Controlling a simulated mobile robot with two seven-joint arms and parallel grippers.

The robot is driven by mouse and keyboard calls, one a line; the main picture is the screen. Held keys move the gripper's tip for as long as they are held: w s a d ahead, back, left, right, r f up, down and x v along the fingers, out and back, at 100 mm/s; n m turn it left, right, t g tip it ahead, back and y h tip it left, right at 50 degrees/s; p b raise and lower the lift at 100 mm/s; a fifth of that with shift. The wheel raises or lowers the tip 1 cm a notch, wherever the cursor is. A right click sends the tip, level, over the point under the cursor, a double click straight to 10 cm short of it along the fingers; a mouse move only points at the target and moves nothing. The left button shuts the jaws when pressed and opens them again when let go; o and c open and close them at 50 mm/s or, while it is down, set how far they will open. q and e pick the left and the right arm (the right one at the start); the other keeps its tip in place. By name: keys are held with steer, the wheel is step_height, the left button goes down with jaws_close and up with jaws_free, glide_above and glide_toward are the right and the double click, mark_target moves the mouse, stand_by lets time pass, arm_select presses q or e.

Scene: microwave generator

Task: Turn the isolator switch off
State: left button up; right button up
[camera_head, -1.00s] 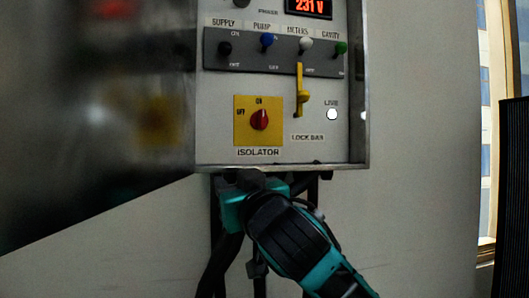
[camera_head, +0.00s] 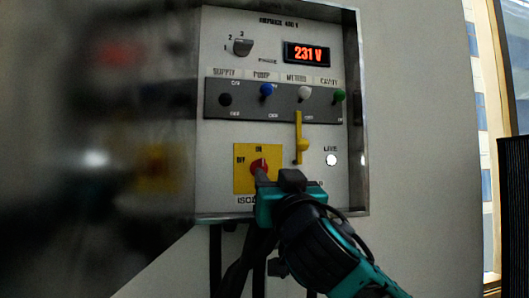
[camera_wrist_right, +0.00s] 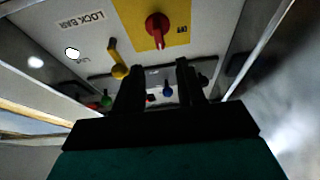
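The isolator switch is a red knob (camera_head: 259,166) on a yellow plate (camera_head: 243,178), with ON marked at the top and OFF at the left. The knob points up toward ON. It also shows in the right wrist view (camera_wrist_right: 157,27). My right gripper (camera_head: 269,178) is just below and in front of the knob, covering the plate's lower right part. In the right wrist view its two dark fingers (camera_wrist_right: 158,72) stand apart with nothing held between them, and the knob is beyond their tips. I cannot tell any contact. My left gripper is not in view.
A yellow lock bar (camera_head: 299,130) hangs just right of the isolator. Above is a grey strip (camera_head: 285,103) with several coloured toggles. A lit 231 V display (camera_head: 307,54) and a white LIVE lamp (camera_head: 331,160) show. The panel's metal rim (camera_head: 359,110) stands out at the right.

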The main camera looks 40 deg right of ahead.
mark_target(263, 163)
steer(key=p+x, duration=0.1)
steer(key=x, duration=0.5)
steer(key=shift+w+d+r+p, duration=0.15)
steer(key=shift+w+p, duration=0.1)
steer(key=shift+p, duration=0.15)
steer(key=shift+w+d+r, duration=0.1)
steer(key=shift+w+d, duration=0.2)
steer(key=shift+w, duration=0.3)
steer(key=c, duration=0.3)
jaws_close()
